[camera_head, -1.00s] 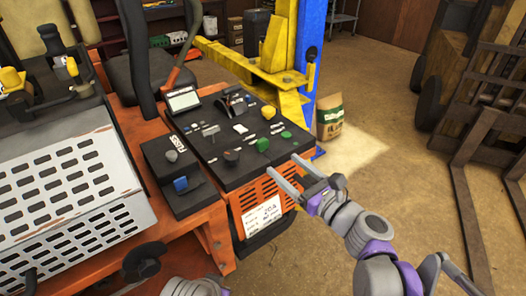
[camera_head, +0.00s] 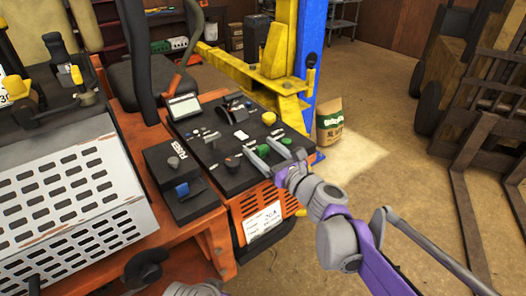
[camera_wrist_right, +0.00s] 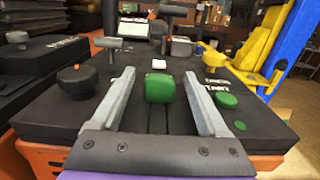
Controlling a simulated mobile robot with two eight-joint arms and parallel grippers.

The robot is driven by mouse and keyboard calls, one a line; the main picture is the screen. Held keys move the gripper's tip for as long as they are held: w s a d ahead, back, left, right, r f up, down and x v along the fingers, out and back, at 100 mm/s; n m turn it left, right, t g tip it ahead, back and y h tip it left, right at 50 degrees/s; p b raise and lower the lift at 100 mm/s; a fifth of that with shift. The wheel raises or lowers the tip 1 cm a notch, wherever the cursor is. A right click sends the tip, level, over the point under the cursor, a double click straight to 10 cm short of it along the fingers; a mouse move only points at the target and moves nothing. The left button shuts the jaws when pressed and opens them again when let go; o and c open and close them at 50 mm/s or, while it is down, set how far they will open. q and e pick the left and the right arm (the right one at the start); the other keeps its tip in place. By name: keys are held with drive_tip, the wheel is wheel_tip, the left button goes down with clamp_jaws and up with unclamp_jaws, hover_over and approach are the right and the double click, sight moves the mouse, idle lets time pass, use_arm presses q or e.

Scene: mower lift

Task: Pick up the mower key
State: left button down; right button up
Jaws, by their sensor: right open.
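The mower's black control panel (camera_head: 222,178) carries several knobs, levers and buttons. I cannot tell for sure which small part is the mower key. My right gripper (camera_head: 274,150) is open and empty over the panel's near right edge. In the right wrist view, a green knob (camera_wrist_right: 159,88) lies between the two open fingers (camera_wrist_right: 160,90), with a gap on each side. A white block (camera_wrist_right: 159,64) is just behind it. A yellow handle (camera_wrist_right: 212,58) and a round green button (camera_wrist_right: 227,101) beside "START" lettering are to the right.
A black round knob (camera_wrist_right: 76,82) is left of the fingers, with a grey T-shaped lever (camera_wrist_right: 112,45) behind it. A yellow lift arm (camera_head: 245,72) and blue post (camera_head: 311,45) stand behind the panel. A paper bag (camera_head: 329,120) stands on the floor to the right.

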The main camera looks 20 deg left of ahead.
clamp_jaws()
drive_tip(key=shift+r, duration=0.1)
idle(0.3)
